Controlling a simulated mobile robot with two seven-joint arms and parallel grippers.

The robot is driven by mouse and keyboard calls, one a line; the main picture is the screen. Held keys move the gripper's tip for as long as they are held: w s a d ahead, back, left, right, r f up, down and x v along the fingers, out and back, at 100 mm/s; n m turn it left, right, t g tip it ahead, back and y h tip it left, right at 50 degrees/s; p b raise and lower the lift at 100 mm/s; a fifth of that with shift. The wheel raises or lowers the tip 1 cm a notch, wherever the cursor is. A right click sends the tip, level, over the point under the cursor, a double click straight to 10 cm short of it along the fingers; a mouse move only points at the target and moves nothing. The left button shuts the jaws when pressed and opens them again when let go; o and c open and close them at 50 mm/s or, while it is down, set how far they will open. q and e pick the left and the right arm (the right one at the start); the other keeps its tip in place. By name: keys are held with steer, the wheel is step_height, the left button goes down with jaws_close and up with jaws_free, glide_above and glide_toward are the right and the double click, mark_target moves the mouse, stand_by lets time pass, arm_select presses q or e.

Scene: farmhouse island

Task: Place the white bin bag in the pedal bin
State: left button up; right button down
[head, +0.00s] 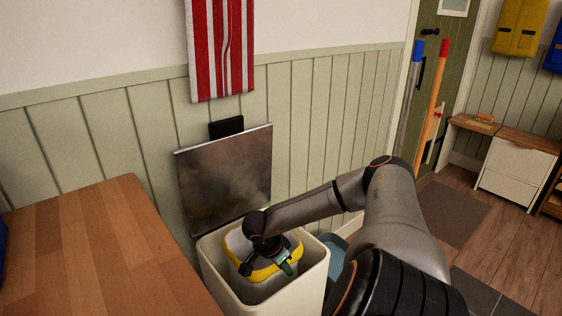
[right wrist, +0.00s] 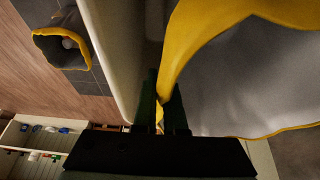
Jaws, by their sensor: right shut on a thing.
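The pedal bin (head: 318,275) is cream, and its brushed metal lid (head: 225,175) stands open against the wall. The white bin bag (head: 236,243) has a yellow rim and sits inside the mouth of the bin. My right gripper (head: 284,265) points down at the bag's near side, within the bin's opening, and is shut on the yellow rim. In the right wrist view the yellow edge of the bag (right wrist: 230,75) runs between the fingers (right wrist: 163,110), with the bin's pale wall (right wrist: 115,45) beside them. The bag's lower part is hidden. My left gripper is not in view.
A wooden worktop (head: 95,250) lies left of the bin. A red-striped towel (head: 222,50) hangs above the lid. A blue-grey object (head: 336,250) is partly hidden behind my right arm. A dark, yellow-rimmed container (right wrist: 62,45) is on the floor. Open floor lies to the right.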

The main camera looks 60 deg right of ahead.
mark_target(285, 280)
steer(key=shift+f+b, duration=0.75)
steer(key=shift+f, duration=1.8)
steer(key=shift+f, duration=0.2)
steer(key=c, duration=1)
jaws_free()
steer(key=shift+r, duration=0.1)
